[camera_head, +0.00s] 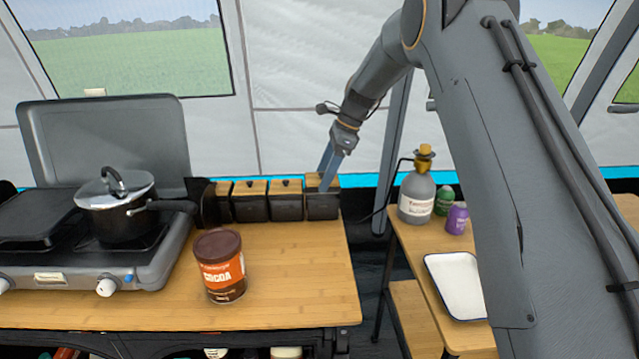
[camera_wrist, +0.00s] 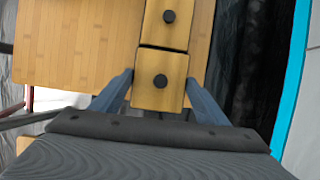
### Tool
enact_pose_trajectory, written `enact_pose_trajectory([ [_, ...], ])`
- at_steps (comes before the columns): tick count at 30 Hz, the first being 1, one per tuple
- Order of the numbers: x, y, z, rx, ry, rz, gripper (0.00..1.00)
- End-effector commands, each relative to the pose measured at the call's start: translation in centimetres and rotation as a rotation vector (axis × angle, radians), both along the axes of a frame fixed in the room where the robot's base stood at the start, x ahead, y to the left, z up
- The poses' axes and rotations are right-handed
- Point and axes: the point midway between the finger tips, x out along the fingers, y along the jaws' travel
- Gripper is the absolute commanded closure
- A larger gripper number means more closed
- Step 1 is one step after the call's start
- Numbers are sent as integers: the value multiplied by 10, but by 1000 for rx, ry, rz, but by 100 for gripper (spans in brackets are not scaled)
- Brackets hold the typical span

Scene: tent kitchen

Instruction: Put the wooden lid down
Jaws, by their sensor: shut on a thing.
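The wooden lid (camera_head: 314,182) is a square light-wood piece over the rightmost black canister (camera_head: 322,208) in the row at the back of the counter. In the wrist view the lid (camera_wrist: 147,97) shows its round black knob. My gripper (camera_wrist: 159,78) has one blue-grey finger on each side of the lid and is shut on it. In the head view my gripper (camera_head: 329,160) points down at the canister. The lid is at or just above the canister's top; I cannot tell whether it rests fully. The fingers partly hide the lid.
Several lidded black canisters (camera_head: 286,207) stand to the left. A cocoa tin (camera_head: 221,266) stands in front, and a stove (camera_head: 160,262) with a pot (camera_head: 118,215) is at left. A side table at right holds a grey bottle (camera_head: 416,197) and a white tray (camera_head: 428,264).

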Motion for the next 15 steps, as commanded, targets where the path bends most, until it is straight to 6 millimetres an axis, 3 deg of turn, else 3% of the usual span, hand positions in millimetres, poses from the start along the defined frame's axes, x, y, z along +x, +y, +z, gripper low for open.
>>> enact_pose_trajectory([
  [9,1,0,59,1,-3,0,54],
  [15,0,0,77,0,-1,0,54],
])
